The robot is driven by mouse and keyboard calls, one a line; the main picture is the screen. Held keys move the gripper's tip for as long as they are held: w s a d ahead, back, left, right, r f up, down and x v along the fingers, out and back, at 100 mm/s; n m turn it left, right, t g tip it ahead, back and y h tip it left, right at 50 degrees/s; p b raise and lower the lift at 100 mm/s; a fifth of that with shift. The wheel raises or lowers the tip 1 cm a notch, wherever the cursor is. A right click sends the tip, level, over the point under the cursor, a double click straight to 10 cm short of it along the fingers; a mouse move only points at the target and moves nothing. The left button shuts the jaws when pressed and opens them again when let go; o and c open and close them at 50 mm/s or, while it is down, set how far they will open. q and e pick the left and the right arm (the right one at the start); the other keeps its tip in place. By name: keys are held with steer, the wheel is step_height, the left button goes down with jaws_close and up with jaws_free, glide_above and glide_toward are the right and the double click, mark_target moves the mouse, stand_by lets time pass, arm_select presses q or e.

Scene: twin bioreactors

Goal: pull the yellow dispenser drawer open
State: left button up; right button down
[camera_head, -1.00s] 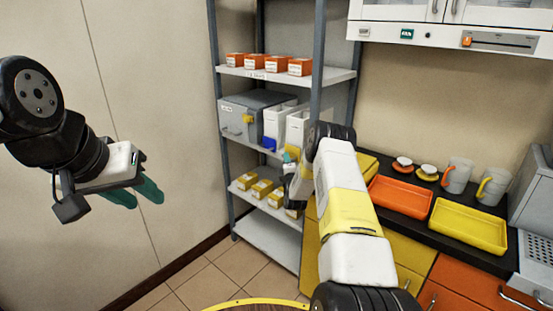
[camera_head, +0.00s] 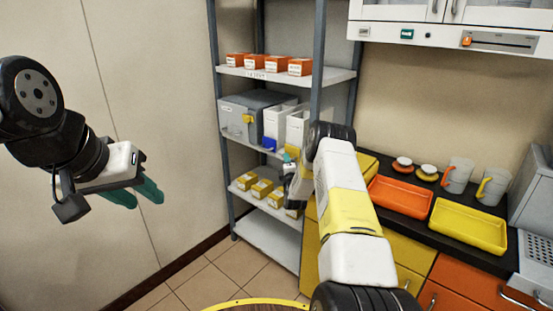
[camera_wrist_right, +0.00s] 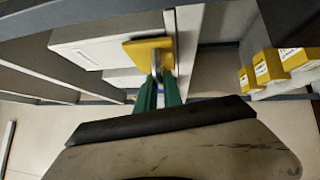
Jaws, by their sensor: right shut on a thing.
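Two white dispensers stand side by side on the middle shelf in the head view. The right one (camera_head: 298,126) has a yellow drawer front (camera_head: 291,150), partly covered by my right gripper. The yellow drawer (camera_wrist_right: 140,50) shows in the right wrist view as a yellow plate with a metal handle (camera_wrist_right: 168,62). My right gripper (camera_wrist_right: 158,84) is shut on that handle with its green fingers. In the head view the right gripper (camera_head: 289,160) is small and partly hidden by its arm. My left gripper (camera_head: 147,202) is open and empty at the far left.
The left dispenser (camera_head: 274,121) has a blue drawer (camera_head: 269,143). A grey box (camera_head: 245,112) stands beside it. Yellow boxes (camera_head: 262,188) sit on the shelf below, orange boxes (camera_head: 277,63) above. A counter with orange (camera_head: 400,207) and yellow trays (camera_head: 468,238) is at right.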

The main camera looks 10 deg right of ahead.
stand_by(0.5)
steer(key=s+a, duration=0.6)
steer(key=a, duration=0.2)
steer(key=shift+s+a, duration=0.4)
steer(key=c, duration=1.5)
jaws_free()
steer(key=shift+s, duration=0.1)
steer(key=s+f, duration=0.1)
steer(key=s, duration=0.6)
steer(key=shift+s+a, duration=0.25)
steer(key=shift+a, duration=0.15)
